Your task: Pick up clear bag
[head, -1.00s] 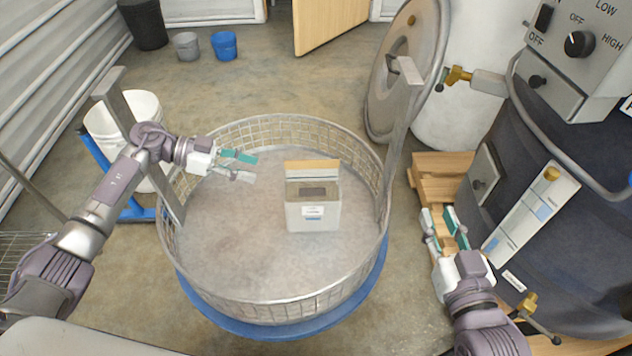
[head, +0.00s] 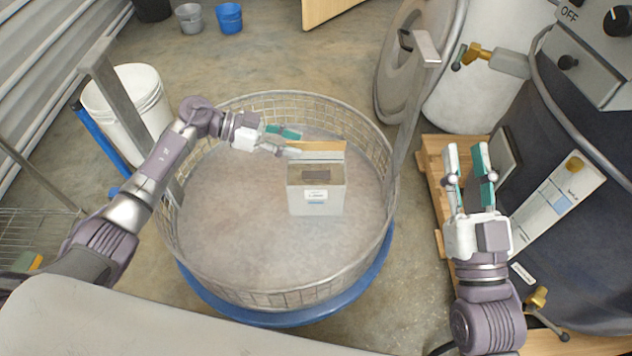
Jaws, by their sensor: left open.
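I cannot make out a clear bag with certainty. A pale grey box (head: 316,200) with a white label and a raised tan flap stands upright in the round wire basket (head: 270,297). Its top shows a dark opening, and its contents are too small to tell. My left gripper (head: 289,142) is open, over the basket at the upper left of the box, close to the flap. Whether it touches the flap cannot be told. My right gripper (head: 467,160) is open and empty, outside the basket on the right, with its fingers pointing away from me.
The basket has tall metal posts (head: 412,110) on both sides and a blue base (head: 290,319). A dark drum (head: 590,240) with valves and a wooden pallet (head: 432,170) stand at the right. A white bucket (head: 125,105) is at the left. The basket floor left of the box is clear.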

